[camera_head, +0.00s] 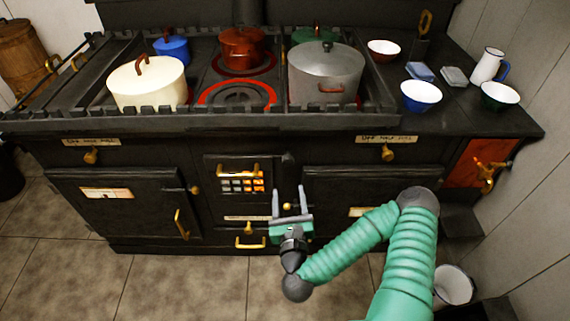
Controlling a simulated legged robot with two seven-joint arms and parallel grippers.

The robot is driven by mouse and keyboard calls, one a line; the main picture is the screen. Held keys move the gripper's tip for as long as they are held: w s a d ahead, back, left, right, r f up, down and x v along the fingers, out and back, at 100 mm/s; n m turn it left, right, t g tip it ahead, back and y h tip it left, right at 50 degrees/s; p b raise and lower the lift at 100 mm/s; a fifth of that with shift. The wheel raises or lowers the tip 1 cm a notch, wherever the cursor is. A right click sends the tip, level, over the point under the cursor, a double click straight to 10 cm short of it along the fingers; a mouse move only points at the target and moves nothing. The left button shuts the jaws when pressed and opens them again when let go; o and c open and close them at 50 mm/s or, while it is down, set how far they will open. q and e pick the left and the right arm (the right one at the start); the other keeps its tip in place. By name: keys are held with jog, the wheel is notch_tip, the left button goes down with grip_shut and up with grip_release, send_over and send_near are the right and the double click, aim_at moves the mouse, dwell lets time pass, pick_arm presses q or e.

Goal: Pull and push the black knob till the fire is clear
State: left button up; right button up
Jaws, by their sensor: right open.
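The fire (257,184) glows orange behind a small barred grate in the middle of the black stove front. A black knob or handle (287,164) stands upright just right of the grate, dark against the dark stove. My right gripper (289,190) is in front of the stove, below the black knob in the picture. I cannot tell how far the fingertips are from the knob. My left gripper is not in view.
The stove top rail (200,121) runs above the grate. A cream pot (147,86), a grey pot (325,70) and other pots stand on the stove. Brass handles (181,224) stick out from the front.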

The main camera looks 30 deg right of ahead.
aim_at(288, 163)
jog(key=b+x, duration=0.6)
jog(key=x, duration=0.3)
jog(key=shift+w+d+f+b, duration=0.15)
jog(key=shift+d+b, duration=0.15)
jog(key=x, duration=0.5)
jog(key=shift+s+d+f+b, duration=0.1)
jog(key=shift+s+d+b, duration=0.1)
jog(key=shift+d+b, duration=0.2)
jog(key=shift+a, duration=0.3)
jog(key=shift+c, duration=0.3)
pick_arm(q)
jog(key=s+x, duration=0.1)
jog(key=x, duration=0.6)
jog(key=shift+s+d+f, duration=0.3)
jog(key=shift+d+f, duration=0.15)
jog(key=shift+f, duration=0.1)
pick_arm(e)
jog(key=shift+d, duration=0.1)
grip_shut()
